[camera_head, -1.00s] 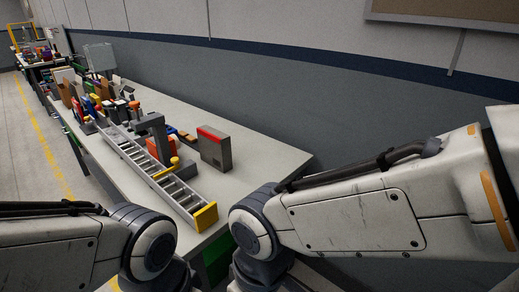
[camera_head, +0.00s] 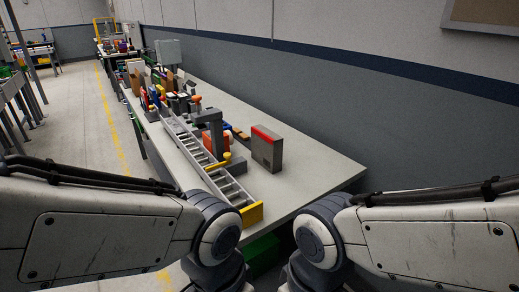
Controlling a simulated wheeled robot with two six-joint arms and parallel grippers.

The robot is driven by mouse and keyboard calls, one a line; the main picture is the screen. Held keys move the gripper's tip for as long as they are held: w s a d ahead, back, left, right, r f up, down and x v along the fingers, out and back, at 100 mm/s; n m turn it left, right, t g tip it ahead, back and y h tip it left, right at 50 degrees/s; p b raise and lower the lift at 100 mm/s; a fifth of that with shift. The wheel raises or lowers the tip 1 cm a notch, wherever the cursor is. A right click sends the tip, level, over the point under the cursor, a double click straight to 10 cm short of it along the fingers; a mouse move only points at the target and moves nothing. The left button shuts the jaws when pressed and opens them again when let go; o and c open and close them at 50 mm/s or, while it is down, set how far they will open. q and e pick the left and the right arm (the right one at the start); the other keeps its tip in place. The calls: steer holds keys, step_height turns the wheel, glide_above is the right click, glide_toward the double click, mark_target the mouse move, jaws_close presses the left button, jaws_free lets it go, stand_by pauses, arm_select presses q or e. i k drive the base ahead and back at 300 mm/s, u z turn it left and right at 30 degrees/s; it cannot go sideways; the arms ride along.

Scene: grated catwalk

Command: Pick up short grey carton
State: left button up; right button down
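A short grey carton (camera_head: 267,150) with a red band along its top edge stands upright on the long workbench (camera_head: 325,168), toward its near right end. Nothing touches it that I can see. Both of my arms show only as large white links low in the picture, one on each side, nearer to me than the bench. Neither gripper is in view.
A metal ladder (camera_head: 205,158) with a yellow end lies along the bench's left edge. A dark grey stand (camera_head: 215,130) and an orange-red box (camera_head: 216,143) sit left of the carton. Several items crowd the bench further back. The right bench end is clear.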

mark_target(269, 157)
steer(key=z, duration=1.55)
steer(key=i, duration=1.55)
steer(key=u, duration=1.95)
